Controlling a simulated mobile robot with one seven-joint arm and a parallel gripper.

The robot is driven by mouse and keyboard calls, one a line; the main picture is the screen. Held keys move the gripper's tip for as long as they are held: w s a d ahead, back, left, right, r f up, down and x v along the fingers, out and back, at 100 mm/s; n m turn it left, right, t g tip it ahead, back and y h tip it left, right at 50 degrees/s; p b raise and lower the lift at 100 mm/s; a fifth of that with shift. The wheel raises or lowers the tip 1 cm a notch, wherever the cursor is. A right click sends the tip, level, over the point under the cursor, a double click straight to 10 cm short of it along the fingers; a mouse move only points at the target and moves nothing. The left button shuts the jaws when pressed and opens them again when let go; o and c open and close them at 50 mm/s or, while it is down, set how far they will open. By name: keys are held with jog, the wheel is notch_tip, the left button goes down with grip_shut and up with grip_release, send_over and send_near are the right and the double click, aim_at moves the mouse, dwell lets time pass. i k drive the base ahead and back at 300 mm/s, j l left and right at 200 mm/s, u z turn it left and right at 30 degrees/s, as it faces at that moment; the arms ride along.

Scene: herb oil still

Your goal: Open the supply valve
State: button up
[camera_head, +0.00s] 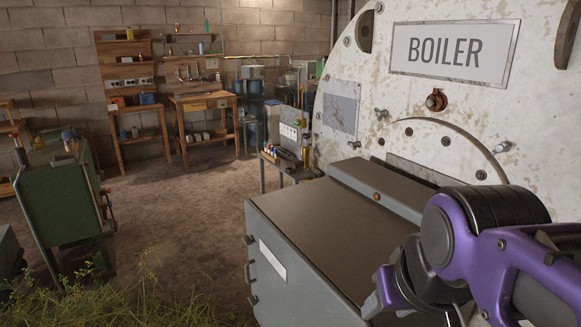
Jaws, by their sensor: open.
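No part in view is clearly marked as the supply valve. A white, rust-stained boiler (395,75) with a BOILER sign (455,50) fills the upper right. A small rusty round fitting (436,101) sits below the sign; I cannot tell what it is. My purple and black arm reaches in at the lower right. My gripper (378,293), with grey finger-like tips, is over the right part of the grey cabinet in front of the boiler. It is open and partly hidden by the arm. I see nothing held in it.
The grey cabinet (310,215) with side handles stands before the boiler. A green machine (65,200) stands at the left. Wooden benches (205,125) and shelves line the back wall. A small table (285,170) holds bottles beside the boiler. The dirt floor (185,205) between is open, with grass nearest.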

aim_at(311, 173)
jog(key=k, duration=0.45)
jog(key=k+u, duration=0.1)
jog(key=u, duration=0.35)
jog(key=k+u, duration=0.1)
jog(key=u, duration=0.4)
jog(key=i+j+u, duration=0.15)
jog(key=u, duration=0.35)
jog(key=i+j+u, duration=0.15)
jog(key=u, duration=0.3)
jog(key=i+j+z, duration=0.15)
jog(key=i, duration=0.45)
jog(key=i+j+z, duration=0.15)
jog(key=i, duration=0.45)
jog(key=i+l+z, duration=0.1)
jog(key=i+z, duration=0.7)
jog(key=z, duration=0.15)
jog(key=i+z, duration=0.25)
jog(key=i, duration=0.3)
jog(key=i+j+z, duration=0.1)
jog(key=i+z, duration=0.2)
jog(key=i, duration=0.25)
jog(key=i+z, duration=0.4)
jog(key=i+j+z, duration=0.15)
jog(key=i+z, duration=0.25)
jog(key=i, duration=0.15)
jog(key=i+l+z, duration=0.1)
jog(key=i+z, duration=0.75)
